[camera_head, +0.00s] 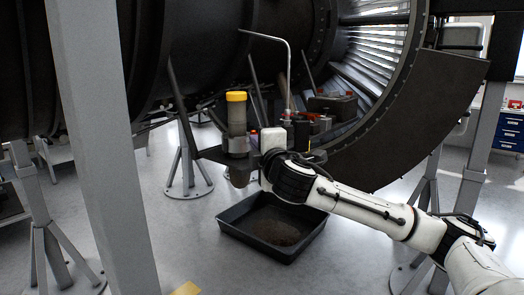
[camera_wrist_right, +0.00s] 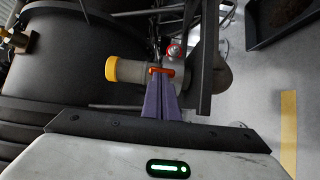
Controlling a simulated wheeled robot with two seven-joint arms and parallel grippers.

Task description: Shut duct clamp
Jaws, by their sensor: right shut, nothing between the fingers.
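A grey upright cylinder with a yellow cap (camera_head: 236,125) stands beneath the dark engine; it also shows in the wrist view (camera_wrist_right: 128,70), lying sideways there. A small orange-red bar (camera_wrist_right: 162,72) crosses beside it, right at my right fingertips; it may be the duct clamp's lever, but I cannot tell how far the clamp is closed. My right gripper (camera_wrist_right: 160,82) is shut and empty, its fingers pointing at the bar, touching or very near it. In the head view my right gripper (camera_head: 257,145) is beside the cylinder, fingertips mostly hidden. My left gripper is out of view.
A black tray (camera_head: 305,245) lies on the floor below. An open curved cowl panel (camera_head: 415,120) hangs at the right. A thin bent pipe (camera_head: 288,65) and dark struts surround the cylinder. A grey post (camera_head: 105,150) stands at the left; grey stands (camera_head: 187,170) rise from the floor.

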